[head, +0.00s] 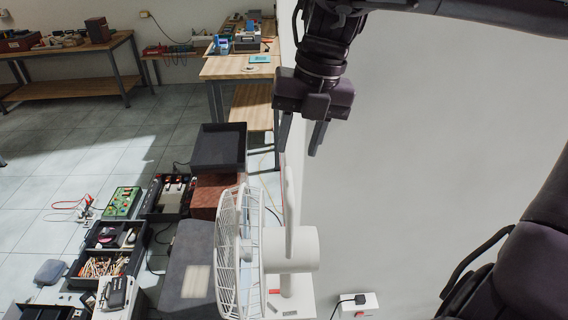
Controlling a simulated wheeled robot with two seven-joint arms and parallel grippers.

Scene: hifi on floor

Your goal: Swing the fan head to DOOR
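A white fan (290,250) stands on the floor at the lower middle of the head view. Its round wire grille (228,260) faces left and shows nearly edge-on; the motor housing is to the right of it. A white upright part (290,195) rises above the housing. A small red mark shows on the pale base (292,303). My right gripper (299,149) hangs above the fan, fingers apart and pointing down, with nothing between them. It appears apart from the fan. No DOOR label is readable. My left gripper is not in view.
A plain pale wall (430,150) fills the right side. A white socket box (357,305) with a plug sits right of the base. Black trays (219,148), a brown box and a grey case crowd the fan's left. Workbenches (75,48) stand behind; open tiled floor lies left.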

